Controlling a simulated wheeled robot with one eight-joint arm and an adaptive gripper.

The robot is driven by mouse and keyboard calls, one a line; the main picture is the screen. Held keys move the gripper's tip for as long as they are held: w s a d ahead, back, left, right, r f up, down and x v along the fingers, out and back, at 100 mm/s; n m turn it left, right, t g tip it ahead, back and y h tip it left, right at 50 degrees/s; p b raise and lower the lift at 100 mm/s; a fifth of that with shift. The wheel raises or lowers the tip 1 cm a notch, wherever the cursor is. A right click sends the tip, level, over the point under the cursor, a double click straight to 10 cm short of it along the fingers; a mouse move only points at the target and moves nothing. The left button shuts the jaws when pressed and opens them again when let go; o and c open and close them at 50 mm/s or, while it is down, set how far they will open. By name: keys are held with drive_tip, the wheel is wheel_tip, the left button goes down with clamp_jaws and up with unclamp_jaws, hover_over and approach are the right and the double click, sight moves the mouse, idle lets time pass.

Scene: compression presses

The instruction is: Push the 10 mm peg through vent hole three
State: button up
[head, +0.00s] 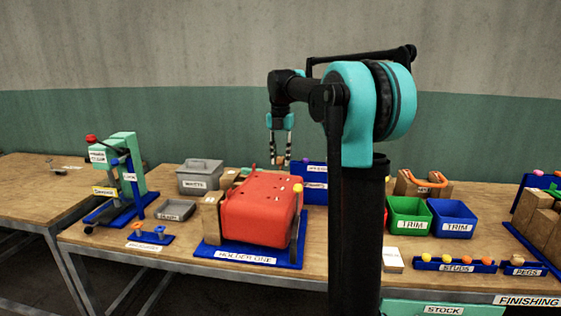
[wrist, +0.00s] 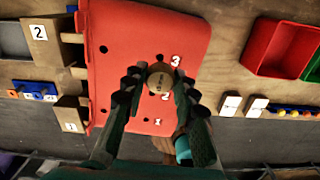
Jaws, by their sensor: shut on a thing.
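The red part (head: 262,208) sits in the blue holder labelled HOLDER ONE (head: 247,257). In the wrist view the red part (wrist: 120,30) shows dark holes and white number labels 1, 2 and 3. The hole (wrist: 159,57) by label 3 is in sight, just beyond the peg. My gripper (wrist: 160,80) is shut on a tan peg (wrist: 160,74), seen end-on with small unreadable lettering. The peg covers the panel near label 2. In the head view my gripper (head: 281,158) is above the red part's far edge. The peg's lower end is hidden.
Wooden blocks flank the red part. A grey WASTE box (head: 200,177) and a green press (head: 122,165) stand left. Green (head: 409,225) and blue (head: 453,228) TRIM bins, a STUDS rack (head: 455,267) and a PEGS rack (head: 525,270) stand right.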

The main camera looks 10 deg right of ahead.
drive_tip(key=shift+r, duration=1.05)
